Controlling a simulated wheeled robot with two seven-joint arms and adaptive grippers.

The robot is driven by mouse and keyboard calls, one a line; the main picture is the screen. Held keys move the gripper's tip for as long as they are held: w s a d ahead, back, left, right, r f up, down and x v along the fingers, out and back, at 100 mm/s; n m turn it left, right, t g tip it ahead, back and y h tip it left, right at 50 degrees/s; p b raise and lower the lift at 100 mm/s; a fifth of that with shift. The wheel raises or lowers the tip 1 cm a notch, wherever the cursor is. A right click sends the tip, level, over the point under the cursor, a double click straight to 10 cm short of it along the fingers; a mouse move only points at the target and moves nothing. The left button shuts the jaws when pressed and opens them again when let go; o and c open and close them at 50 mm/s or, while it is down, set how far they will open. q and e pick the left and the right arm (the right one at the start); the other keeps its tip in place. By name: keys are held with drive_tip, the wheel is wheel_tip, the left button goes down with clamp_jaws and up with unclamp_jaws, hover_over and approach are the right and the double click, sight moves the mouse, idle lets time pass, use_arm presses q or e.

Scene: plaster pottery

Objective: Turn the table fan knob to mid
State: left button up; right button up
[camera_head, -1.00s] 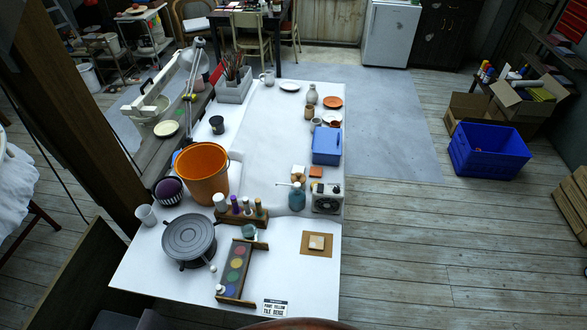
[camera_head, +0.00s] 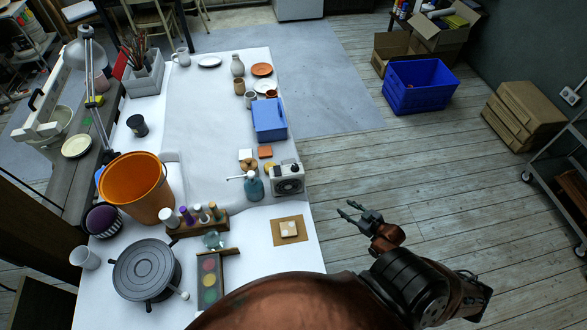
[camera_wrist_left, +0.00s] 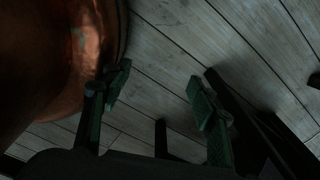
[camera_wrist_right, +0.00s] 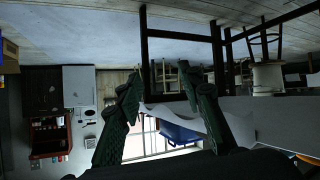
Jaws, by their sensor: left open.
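My right gripper (camera_head: 349,208) is to the right of the table and nearer than the fan, over the floor and apart from the fan. In the right wrist view its two green fingers (camera_wrist_right: 169,92) are spread, with nothing between them. My left gripper (camera_wrist_left: 160,92) shows only in the left wrist view, with its fingers apart and empty above floorboards.
A spray bottle (camera_head: 253,186) stands just left of the fan, and a blue box (camera_head: 269,119) is behind it. A brown board (camera_head: 288,230) with a pale tile lies in front. An orange bucket (camera_head: 138,186) is farther left.

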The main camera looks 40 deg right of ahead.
drive_tip(key=w+a+r+n+t+y+b, duration=0.1)
drive_tip(key=w+a+r+t, duration=0.1)
drive_tip(key=w+r, duration=0.35)
drive_tip(key=w+a+r+t+y+b, duration=0.1)
drive_tip(key=w+a+r, duration=0.1)
drive_tip(key=r, duration=0.7)
drive_tip(key=t+y+b, duration=0.1)
drive_tip(key=t+y, duration=0.1)
drive_tip(key=y, duration=0.2)
approach(298, 167)
drive_tip(key=x, duration=0.4)
drive_tip(key=shift+w+a+r+n, duration=0.1)
drive_tip(key=shift+w+a+n, duration=0.1)
drive_tip(key=shift+n, duration=0.2)
drive_tip(key=x, duration=0.4)
drive_tip(key=shift+w+a, duration=0.1)
drive_tip(key=shift+w, duration=0.3)
drive_tip(key=shift+w+a, duration=0.2)
drive_tip(key=shift+w, duration=0.45)
use_arm(q)
drive_tip(key=f, duration=0.3)
drive_tip(key=shift+w+d+f, duration=0.1)
drive_tip(key=shift+w+f, duration=0.2)
use_arm(e)
drive_tip(key=shift+w, duration=0.25)
use_arm(q)
drive_tip(key=shift+w, duration=0.1)
use_arm(e)
drive_tip(key=shift+c, duration=0.5)
clamp_jaws()
